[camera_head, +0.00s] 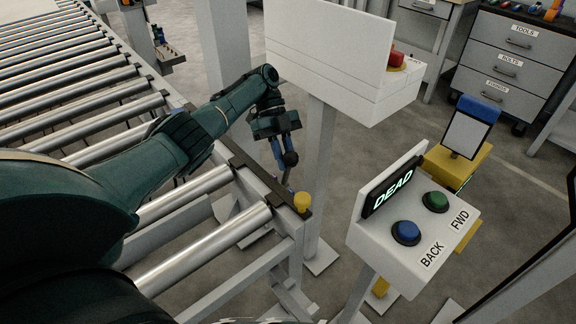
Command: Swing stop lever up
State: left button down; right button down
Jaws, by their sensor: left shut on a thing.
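The stop lever (290,158) shows as a dark round knob on a thin shaft that runs down towards the dark end bar of the roller conveyor. My left gripper (283,153) points down beyond the end of the conveyor, with its blue fingers shut on the lever at the knob. The fingers hide part of the knob. The foot of the lever is hard to make out behind the bar. A yellow cap (302,202) sits on the bar just right of the lever. My right gripper is not in view.
The roller conveyor (190,197) fills the left. A white box with a red button (397,58) stands on a post behind the gripper. A control panel (410,245) reading DEAD, with blue and green buttons, stands at right. A drawer cabinet (515,60) is at the back right.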

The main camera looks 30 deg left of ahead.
pick_arm(q)
jog(key=shift+s+a+f+h+b, duration=0.1)
jog(key=shift+a+f+h+b, duration=0.3)
jog(key=shift+a+f, duration=0.15)
jog(key=shift+a+f+b, duration=0.1)
jog(key=shift+a+b, duration=0.35)
jog(key=shift+b, duration=0.1)
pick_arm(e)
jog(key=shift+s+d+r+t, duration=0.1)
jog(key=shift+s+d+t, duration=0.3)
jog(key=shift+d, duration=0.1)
pick_arm(q)
jog(key=shift+a, duration=0.1)
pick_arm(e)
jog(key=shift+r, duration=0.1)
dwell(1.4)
pick_arm(q)
jog(key=c, duration=1.5)
grip_release()
jog(key=shift+w+a, duration=0.15)
jog(key=shift+w, duration=0.1)
jog(key=shift+c, duration=0.2)
jog(key=shift+o, duration=0.7)
